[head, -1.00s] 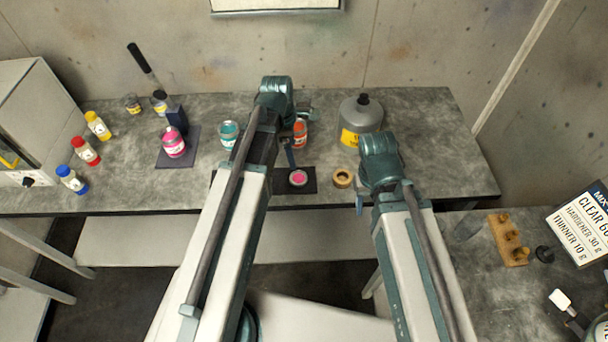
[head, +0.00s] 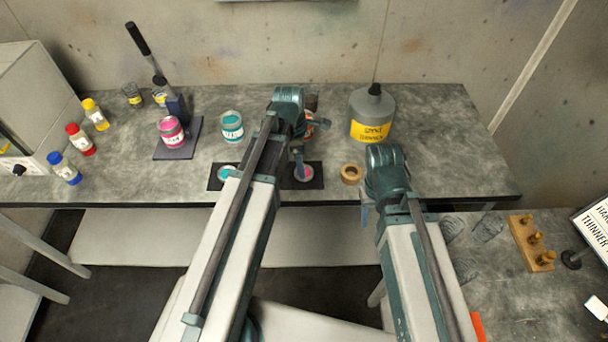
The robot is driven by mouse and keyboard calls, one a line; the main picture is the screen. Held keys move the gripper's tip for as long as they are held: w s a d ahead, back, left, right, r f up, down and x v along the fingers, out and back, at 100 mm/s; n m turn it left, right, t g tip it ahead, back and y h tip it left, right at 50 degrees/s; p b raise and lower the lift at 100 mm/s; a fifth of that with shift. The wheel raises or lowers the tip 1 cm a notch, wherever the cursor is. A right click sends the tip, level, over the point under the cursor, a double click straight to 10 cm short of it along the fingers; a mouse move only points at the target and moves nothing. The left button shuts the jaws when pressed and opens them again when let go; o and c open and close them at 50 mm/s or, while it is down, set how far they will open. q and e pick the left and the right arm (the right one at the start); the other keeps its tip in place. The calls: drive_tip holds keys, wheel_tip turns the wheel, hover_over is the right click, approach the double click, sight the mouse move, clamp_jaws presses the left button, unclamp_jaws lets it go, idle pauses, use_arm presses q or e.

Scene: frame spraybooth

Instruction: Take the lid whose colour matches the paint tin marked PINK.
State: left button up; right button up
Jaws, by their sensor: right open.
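A pink lid (head: 304,174) lies on a dark mat (head: 318,182) near the table's front edge. A teal lid (head: 227,171) lies at the mat's left end; my left arm covers the middle. A pink tin (head: 172,132) stands on the dark plate of a lever press; its label is too small to read. A teal tin (head: 232,127) stands to its right. My right gripper (head: 365,212) is open, low by the table's front edge.
A grey thinner can (head: 372,115) and a tape roll (head: 350,174) stand right of the mat. Yellow, red and blue bottles (head: 81,140) stand at the left. A side bench at right holds a wooden peg block (head: 531,242).

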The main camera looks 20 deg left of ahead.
use_arm(q)
drive_tip(key=f+b, duration=0.5)
drive_tip(key=shift+w+d+f, duration=0.1)
drive_tip(key=shift+w+d, duration=0.1)
drive_tip(key=shift+w, duration=0.15)
drive_tip(key=shift+c, duration=0.3)
drive_tip(key=c, duration=1.2)
